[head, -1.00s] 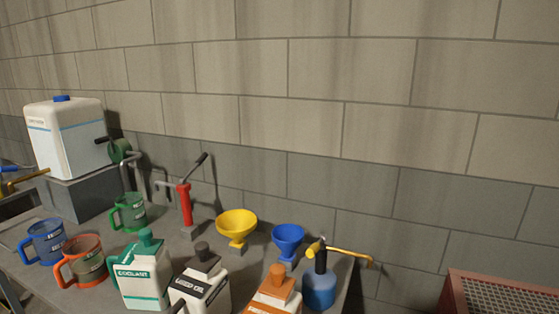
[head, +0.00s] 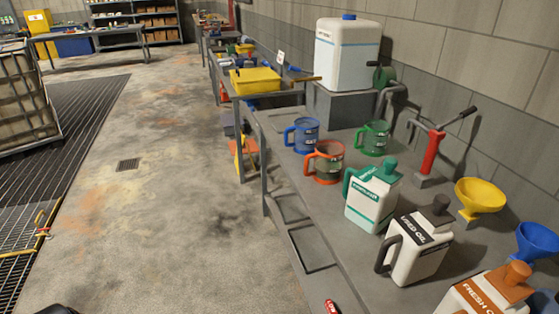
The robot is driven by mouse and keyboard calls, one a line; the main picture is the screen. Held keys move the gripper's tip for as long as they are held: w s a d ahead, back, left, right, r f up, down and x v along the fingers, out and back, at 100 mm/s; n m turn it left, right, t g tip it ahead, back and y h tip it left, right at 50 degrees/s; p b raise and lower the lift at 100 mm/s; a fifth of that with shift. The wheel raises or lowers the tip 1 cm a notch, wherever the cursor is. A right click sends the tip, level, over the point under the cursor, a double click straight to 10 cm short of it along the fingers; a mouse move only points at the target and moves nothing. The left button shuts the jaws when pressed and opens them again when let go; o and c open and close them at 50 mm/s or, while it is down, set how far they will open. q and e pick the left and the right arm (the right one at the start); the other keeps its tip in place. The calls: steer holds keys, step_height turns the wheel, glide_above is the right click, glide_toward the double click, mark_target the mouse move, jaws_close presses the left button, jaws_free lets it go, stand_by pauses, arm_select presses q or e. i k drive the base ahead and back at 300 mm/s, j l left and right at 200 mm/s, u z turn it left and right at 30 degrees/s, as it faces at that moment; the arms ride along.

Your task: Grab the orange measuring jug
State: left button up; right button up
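Neither of my grippers is in view.
A used oil bottle (head: 418,250) and a fresh oil bottle (head: 480,297) stand nearer on the bench. A red hand pump (head: 430,153), a yellow funnel (head: 480,198) and a large white canister (head: 346,60) stand along the back. The floor (head: 185,190) left of the bench is largely clear.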

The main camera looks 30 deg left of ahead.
mark_target(323, 164)
steer(key=u, duration=0.7)
steer(key=i+j, duration=0.25)
steer(key=i+j+z, duration=0.7)
steer(key=j+z, duration=0.15)
steer(key=j, duration=0.15)
steer(key=z, duration=0.45)
